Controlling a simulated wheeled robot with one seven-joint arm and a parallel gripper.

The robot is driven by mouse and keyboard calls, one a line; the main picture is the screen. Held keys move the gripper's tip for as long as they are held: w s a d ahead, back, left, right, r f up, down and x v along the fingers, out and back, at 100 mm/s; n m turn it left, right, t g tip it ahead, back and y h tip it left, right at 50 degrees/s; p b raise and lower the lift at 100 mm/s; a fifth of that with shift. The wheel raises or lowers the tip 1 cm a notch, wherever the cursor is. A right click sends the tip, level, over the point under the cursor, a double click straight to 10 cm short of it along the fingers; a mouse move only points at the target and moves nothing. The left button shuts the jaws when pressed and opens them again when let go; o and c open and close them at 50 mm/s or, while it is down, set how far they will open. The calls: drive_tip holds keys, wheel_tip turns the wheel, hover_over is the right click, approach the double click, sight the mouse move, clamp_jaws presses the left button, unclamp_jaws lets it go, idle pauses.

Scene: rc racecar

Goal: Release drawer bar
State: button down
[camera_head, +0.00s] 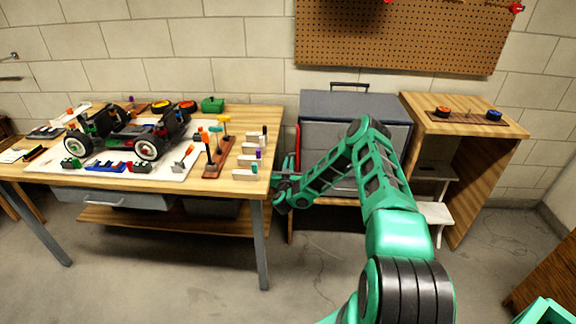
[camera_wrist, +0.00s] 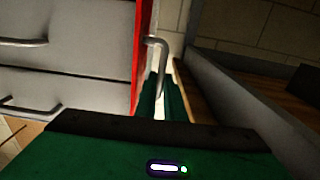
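The grey tool chest (camera_head: 350,105) stands right of the workbench, with a red strip (camera_head: 298,145) along its left edge. In the wrist view, its grey drawer fronts (camera_wrist: 75,85) with bar handles are at left. The red strip (camera_wrist: 144,50) runs beside a bent grey bar (camera_wrist: 160,52). My gripper (camera_head: 286,172) is at the chest's left front side. In the wrist view, my gripper's two green fingers (camera_wrist: 161,92) lie on either side of the bar's lower end. Whether they press on it or stand slightly apart from it, I cannot tell.
The wooden workbench (camera_head: 255,118) at left is close to my gripper and holds an RC car (camera_head: 125,132) and several parts and tools. A wooden cabinet (camera_head: 480,145) stands right of the chest. The concrete floor (camera_head: 200,270) in front is clear.

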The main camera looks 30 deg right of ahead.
drive_tip(key=shift+w+a+m+g+h, duration=0.25)
drive_tip(key=shift+w+m+g+h, duration=0.1)
drive_tip(key=shift+m+g+h, duration=0.4)
drive_tip(key=c, duration=2.1)
unclamp_jaws()
drive_tip(key=shift+n+t, duration=0.25)
